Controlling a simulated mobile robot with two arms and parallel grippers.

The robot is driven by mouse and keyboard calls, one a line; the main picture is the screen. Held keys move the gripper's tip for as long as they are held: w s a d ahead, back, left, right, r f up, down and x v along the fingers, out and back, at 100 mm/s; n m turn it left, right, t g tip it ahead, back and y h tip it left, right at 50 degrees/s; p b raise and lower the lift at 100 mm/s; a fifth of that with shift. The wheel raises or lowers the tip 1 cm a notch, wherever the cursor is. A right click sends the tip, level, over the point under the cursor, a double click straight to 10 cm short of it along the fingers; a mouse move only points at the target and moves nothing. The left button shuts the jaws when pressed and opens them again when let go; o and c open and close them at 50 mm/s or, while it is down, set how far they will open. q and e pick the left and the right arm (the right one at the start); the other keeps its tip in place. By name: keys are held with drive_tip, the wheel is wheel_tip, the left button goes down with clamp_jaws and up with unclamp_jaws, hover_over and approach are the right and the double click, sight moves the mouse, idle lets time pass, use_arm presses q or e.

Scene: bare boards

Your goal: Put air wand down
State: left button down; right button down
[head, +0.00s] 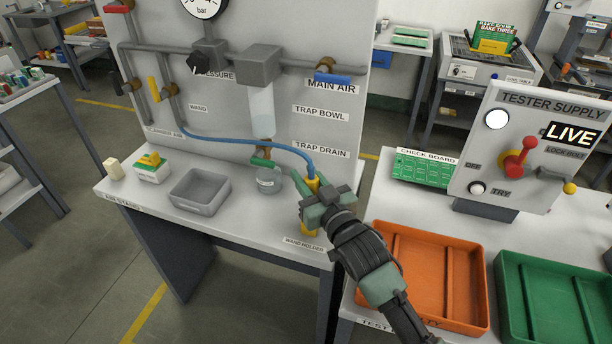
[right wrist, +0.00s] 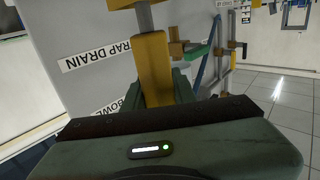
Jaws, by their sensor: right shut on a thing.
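The yellow air wand (head: 313,184) is in my right gripper (head: 322,203), above the right end of the air stand's table. The blue hose (head: 240,139) runs to the wand from the pipework at left. In the right wrist view the yellow wand body (right wrist: 155,72) stands between the jaws, with a grey part at its top. The "WAND HOLDER" label (head: 303,244) is on the tabletop just below the gripper. The gripper hides much of the wand and the spot beneath it, so I cannot tell whether the wand touches a holder. My left gripper is out of view.
A grey tray (head: 200,192), a glass jar (head: 268,181) and a green-yellow block on a white base (head: 150,168) stand on the table. At right are an orange tray (head: 425,270), a green tray (head: 560,300) and the tester panel (head: 535,145) reading LIVE.

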drive_tip(key=shift+f, duration=0.1)
drive_tip(key=c, duration=1.1)
unclamp_jaws()
drive_tip(key=shift+s, duration=0.1)
drive_tip(key=b+v, duration=0.1)
drive_tip(key=v, duration=1.1)
drive_tip(key=shift+b, duration=0.3)
